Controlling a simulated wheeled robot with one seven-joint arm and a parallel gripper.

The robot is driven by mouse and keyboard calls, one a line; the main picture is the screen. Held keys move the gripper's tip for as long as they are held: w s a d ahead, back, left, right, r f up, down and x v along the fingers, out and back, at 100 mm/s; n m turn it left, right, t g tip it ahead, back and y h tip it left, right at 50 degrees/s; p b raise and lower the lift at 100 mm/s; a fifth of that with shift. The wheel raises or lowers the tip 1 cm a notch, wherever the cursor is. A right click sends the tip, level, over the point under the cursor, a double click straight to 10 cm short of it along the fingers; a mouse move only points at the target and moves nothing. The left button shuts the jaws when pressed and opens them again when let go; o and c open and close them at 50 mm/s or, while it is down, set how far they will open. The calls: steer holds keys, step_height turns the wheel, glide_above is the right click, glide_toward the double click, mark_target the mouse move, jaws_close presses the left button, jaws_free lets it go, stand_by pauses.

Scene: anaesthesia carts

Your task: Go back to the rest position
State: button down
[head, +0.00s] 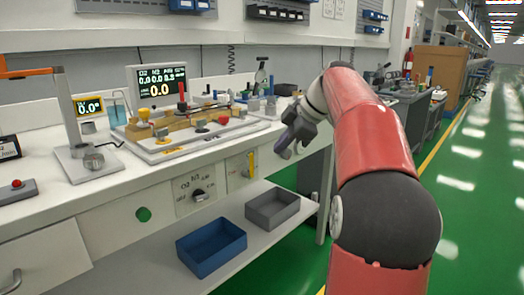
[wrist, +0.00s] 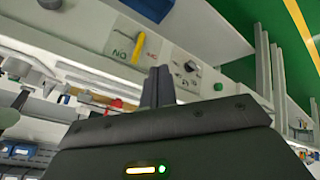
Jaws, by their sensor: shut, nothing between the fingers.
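My gripper (head: 284,152) is at the end of my red and black arm, in front of the bench's right part, just off its front edge. Its fingers point down and to the left and are together with nothing between them. In the wrist view the closed fingers (wrist: 158,86) stick up past the dark gripper body, with the bench front panel behind them. The gripper appears apart from the bench, though the exact gap is hard to tell.
The white bench (head: 50,209) holds a board of fittings (head: 190,139) and a monitor (head: 160,88). A blue bin (head: 211,249) and a grey bin (head: 272,208) sit on the lower shelf (head: 168,272). Green floor (head: 470,215) is clear at the right.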

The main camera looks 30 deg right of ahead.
steer(key=s+a+f+m+g+h, duration=0.1)
steer(key=s+a+f+m, duration=0.2)
steer(key=s+a, duration=0.3)
steer(key=s+a+f+m+h, duration=0.1)
steer(key=s+a+f+m, duration=0.15)
steer(key=a, duration=0.55)
steer(key=s+a+f+m+h, duration=0.1)
steer(key=s+a+f+m, duration=0.1)
steer(key=s+f+m, duration=0.2)
steer(key=s+a+f+m+h, duration=0.1)
steer(key=s+a+f+m, duration=0.2)
steer(key=s+f, duration=0.6)
steer(key=s+m, duration=0.1)
steer(key=s, duration=0.3)
steer(key=shift+s+a+f, duration=0.25)
steer(key=shift+f, duration=0.1)
